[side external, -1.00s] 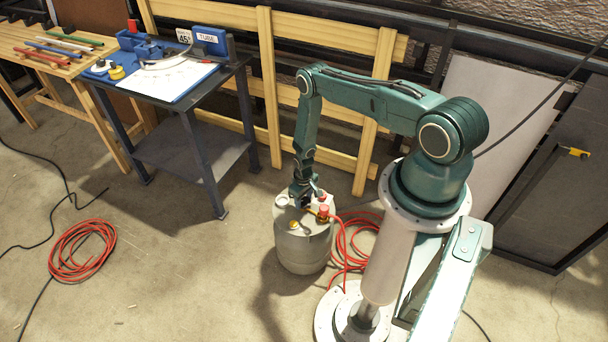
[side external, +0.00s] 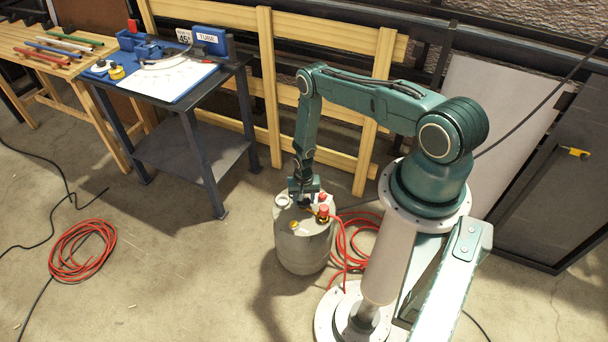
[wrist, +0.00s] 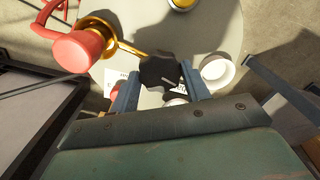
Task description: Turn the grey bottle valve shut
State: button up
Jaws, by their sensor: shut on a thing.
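The grey bottle (side external: 303,248) stands upright on the floor beside my base; its pale top also shows in the wrist view (wrist: 225,25). A black valve knob (wrist: 160,70) sits on its top, at the end of a brass pipe (wrist: 122,47). My gripper (side external: 304,200) points down over the bottle's top. In the wrist view its two blue-grey fingers (wrist: 160,82) stand on either side of the black knob and are shut on it. In the side view the gripper hides the knob.
A red fitting (wrist: 72,50) stands close beside the knob on the brass pipe. A white cup-like collar (wrist: 218,72) and a yellow cap (wrist: 182,3) are also on the bottle top. A dark bench (side external: 205,105) stands to the left.

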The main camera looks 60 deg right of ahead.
jog(key=m, duration=1.1)
jog(key=shift+m, duration=2)
jog(key=o, duration=1)
jog(key=shift+r, duration=0.2)
jog(key=shift+r, duration=6.7)
